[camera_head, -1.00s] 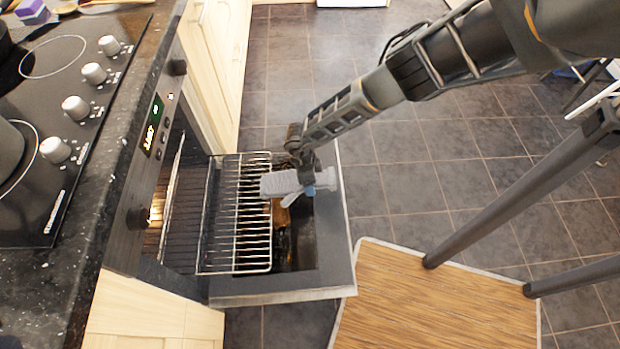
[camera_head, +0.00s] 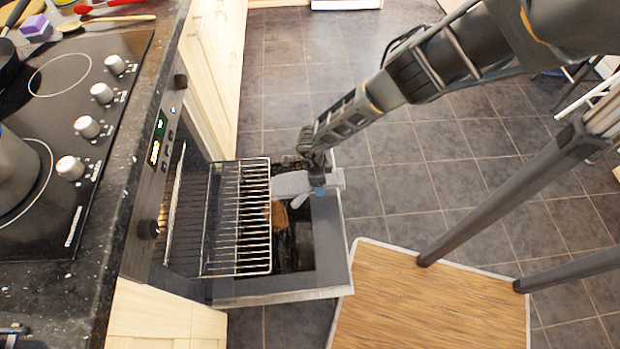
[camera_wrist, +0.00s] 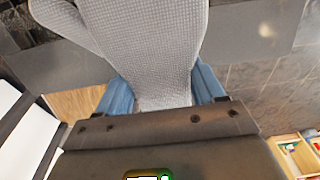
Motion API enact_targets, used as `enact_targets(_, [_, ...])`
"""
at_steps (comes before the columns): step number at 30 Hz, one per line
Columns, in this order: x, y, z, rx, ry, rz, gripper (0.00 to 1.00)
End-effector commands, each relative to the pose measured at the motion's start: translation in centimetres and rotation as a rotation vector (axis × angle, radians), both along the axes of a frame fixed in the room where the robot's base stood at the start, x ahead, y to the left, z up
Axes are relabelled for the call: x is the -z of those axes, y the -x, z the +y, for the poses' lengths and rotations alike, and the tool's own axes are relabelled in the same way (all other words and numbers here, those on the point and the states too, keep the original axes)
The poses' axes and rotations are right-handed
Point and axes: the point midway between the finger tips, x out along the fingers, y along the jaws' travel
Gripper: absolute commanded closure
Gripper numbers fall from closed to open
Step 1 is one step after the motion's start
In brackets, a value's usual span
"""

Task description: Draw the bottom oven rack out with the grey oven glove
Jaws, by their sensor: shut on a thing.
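The grey oven glove (camera_head: 293,185) is held in my gripper (camera_head: 322,184), above the lowered oven door (camera_head: 328,250). In the wrist view the blue fingers of my gripper (camera_wrist: 158,92) are shut on the cuff of the quilted glove (camera_wrist: 145,40). The wire oven rack (camera_head: 256,258) extends out of the oven over the door. The glove's far end is at the rack's front edge in the head view; I cannot tell whether they touch. A tan-brown patch (camera_head: 280,214) shows below the glove, its nature unclear. The oven's inside is mostly hidden.
The hob (camera_head: 75,110) with a pot (camera_head: 12,175) and knobs is on the left, along the dark worktop. A wooden board-like surface (camera_head: 430,305) lies at lower right, close to the door. Tiled floor (camera_head: 390,160) is clear beyond the door.

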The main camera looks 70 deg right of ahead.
Motion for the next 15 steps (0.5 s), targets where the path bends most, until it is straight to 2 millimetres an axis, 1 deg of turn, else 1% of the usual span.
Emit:
enact_targets(1, [-0.5,0.5,-0.2,0.001,0.000,0.001,0.69])
enact_targets(15, [-1.7,5.1,-2.0,0.001,0.000,0.000,0.69])
